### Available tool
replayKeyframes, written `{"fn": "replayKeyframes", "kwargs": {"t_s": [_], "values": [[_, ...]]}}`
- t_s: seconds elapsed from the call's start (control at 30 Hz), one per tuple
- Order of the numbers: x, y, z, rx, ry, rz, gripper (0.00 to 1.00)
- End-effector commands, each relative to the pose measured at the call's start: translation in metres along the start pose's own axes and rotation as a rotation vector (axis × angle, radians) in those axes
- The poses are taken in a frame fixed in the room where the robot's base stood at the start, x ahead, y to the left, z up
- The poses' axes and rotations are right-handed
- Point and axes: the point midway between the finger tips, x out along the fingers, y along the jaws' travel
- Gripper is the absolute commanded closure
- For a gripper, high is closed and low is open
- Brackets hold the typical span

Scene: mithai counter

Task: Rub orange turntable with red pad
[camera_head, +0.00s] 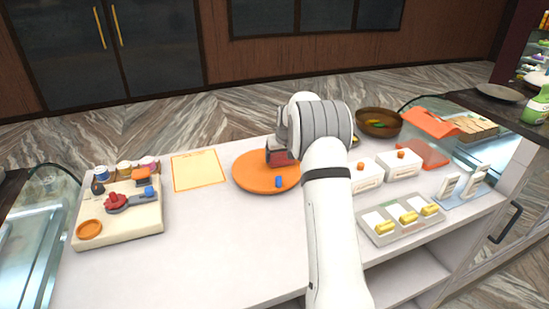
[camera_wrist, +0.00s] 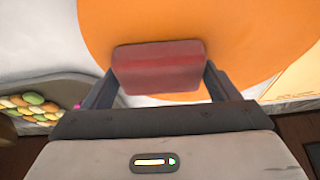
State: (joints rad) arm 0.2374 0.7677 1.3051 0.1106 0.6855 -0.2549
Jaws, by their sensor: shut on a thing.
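The orange turntable (camera_head: 252,178) is a flat round disc on the white counter, near its middle. It also fills much of the upper wrist view (camera_wrist: 240,35). My gripper (camera_head: 280,158) is over the turntable's right part and is shut on the red pad (camera_head: 277,158). In the wrist view the red pad (camera_wrist: 160,66) sits between the two fingers (camera_wrist: 160,84), over the turntable's edge area. I cannot tell whether the pad touches the disc. A small blue piece (camera_head: 278,182) is on the turntable's front part. My arm hides the turntable's right edge.
A cream board (camera_head: 150,212) with jars and small tools stands at the left. An orange-bordered sheet (camera_head: 198,171) lies left of the turntable. White boxes (camera_head: 367,177), a tray with yellow pieces (camera_head: 380,237) and a brown bowl (camera_head: 379,123) stand at the right. The front-left counter is clear.

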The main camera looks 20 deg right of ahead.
Motion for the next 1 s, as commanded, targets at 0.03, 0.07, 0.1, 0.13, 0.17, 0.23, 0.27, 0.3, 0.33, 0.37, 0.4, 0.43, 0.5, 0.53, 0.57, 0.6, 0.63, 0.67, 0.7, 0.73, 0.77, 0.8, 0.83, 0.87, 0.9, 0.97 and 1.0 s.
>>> {"fn": "replayKeyframes", "kwargs": {"t_s": [0.03, 0.07, 0.1, 0.13, 0.17, 0.23, 0.27, 0.3, 0.33, 0.37, 0.4, 0.43, 0.5, 0.53, 0.57, 0.6, 0.63, 0.67, 0.7, 0.73, 0.77, 0.8, 0.83, 0.87, 0.9, 0.97, 1.0], "values": [[-0.005, -0.001, -0.002, -0.001, -0.001, -0.001, 0.40], [-0.013, -0.002, -0.006, -0.002, 0.003, 0.000, 0.40], [-0.022, -0.002, -0.010, -0.002, 0.003, 0.000, 0.40], [-0.024, -0.002, -0.010, -0.002, 0.001, 0.000, 0.40], [-0.025, -0.003, -0.011, -0.003, 0.001, -0.001, 0.40], [-0.031, -0.004, -0.013, -0.004, 0.001, -0.001, 0.40], [-0.034, -0.004, -0.015, -0.005, 0.001, -0.001, 0.40], [-0.037, -0.004, -0.016, -0.005, 0.000, -0.002, 0.40], [-0.040, -0.005, -0.017, -0.006, 0.000, -0.002, 0.40], [-0.042, -0.005, -0.018, -0.006, 0.000, -0.002, 0.40], [-0.046, -0.005, -0.020, -0.006, 0.001, -0.002, 0.40], [-0.048, -0.006, -0.021, -0.007, 0.001, -0.002, 0.40], [-0.054, -0.006, -0.023, -0.008, 0.001, -0.002, 0.40], [-0.057, -0.007, -0.025, -0.008, 0.002, -0.002, 0.40], [-0.059, -0.007, -0.026, -0.009, 0.002, -0.003, 0.40], [-0.062, -0.007, -0.027, -0.009, 0.001, -0.003, 0.40], [-0.065, -0.007, -0.028, -0.009, 0.001, -0.003, 0.40], [-0.067, -0.008, -0.029, -0.010, 0.001, -0.003, 0.40], [-0.070, -0.008, -0.030, -0.010, 0.001, -0.003, 0.40], [-0.071, -0.008, -0.031, -0.010, 0.001, -0.003, 0.40], [-0.073, -0.008, -0.031, -0.010, 0.001, -0.003, 0.40], [-0.074, -0.008, -0.032, -0.010, 0.001, -0.003, 0.40], [-0.074, -0.008, -0.032, -0.010, 0.001, -0.003, 0.40], [-0.075, -0.008, -0.032, -0.010, 0.000, -0.004, 0.40], [-0.075, -0.008, -0.032, -0.011, 0.000, -0.004, 0.40], [-0.074, -0.009, -0.032, -0.011, 0.000, -0.004, 0.40], [-0.074, -0.009, -0.032, -0.011, 0.001, -0.004, 0.40]]}}
